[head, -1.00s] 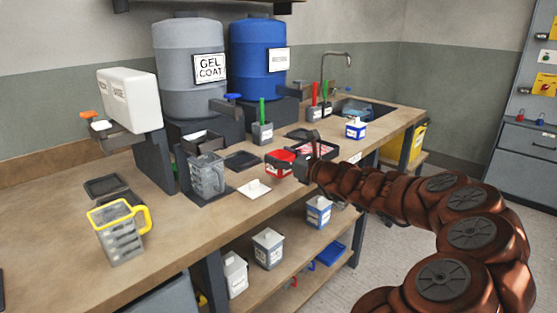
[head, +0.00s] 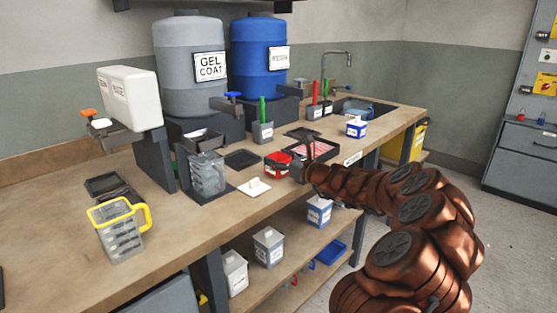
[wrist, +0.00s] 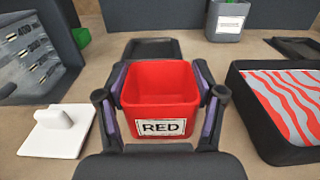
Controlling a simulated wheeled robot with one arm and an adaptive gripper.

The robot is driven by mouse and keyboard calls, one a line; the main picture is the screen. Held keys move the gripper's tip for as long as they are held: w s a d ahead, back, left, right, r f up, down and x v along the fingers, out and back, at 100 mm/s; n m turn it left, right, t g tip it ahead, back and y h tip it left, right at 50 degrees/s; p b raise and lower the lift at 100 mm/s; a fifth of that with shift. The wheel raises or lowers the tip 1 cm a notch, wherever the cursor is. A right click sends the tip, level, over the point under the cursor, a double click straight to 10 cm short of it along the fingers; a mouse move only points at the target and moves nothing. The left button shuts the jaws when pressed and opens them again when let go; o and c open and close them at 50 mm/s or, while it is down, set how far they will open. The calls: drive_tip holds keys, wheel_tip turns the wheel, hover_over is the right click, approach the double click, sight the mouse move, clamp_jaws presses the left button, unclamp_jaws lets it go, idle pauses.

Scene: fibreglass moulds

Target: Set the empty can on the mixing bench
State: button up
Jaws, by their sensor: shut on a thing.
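A red, open-topped can labelled RED (wrist: 160,87) stands upright between the two fingers of my gripper (wrist: 161,78) in the wrist view. The fingers press on its left and right sides. I see only bare red walls inside it. In the head view the red can (head: 277,163) is at the front part of the mixing bench (head: 225,222), with my gripper (head: 297,167) at its right. It looks at or very near the bench top; I cannot tell whether its base touches.
A white block with a knob (wrist: 58,130) is on the left, and a flat black tray (wrist: 152,48) lies behind. Clear and yellow-handled jugs (head: 118,236) stand further left.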

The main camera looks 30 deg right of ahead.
drive_tip(key=o, duration=1.3)
drive_tip(key=shift+f, duration=0.1)
drive_tip(key=shift+s, duration=0.1)
drive_tip(key=v, duration=1.2)
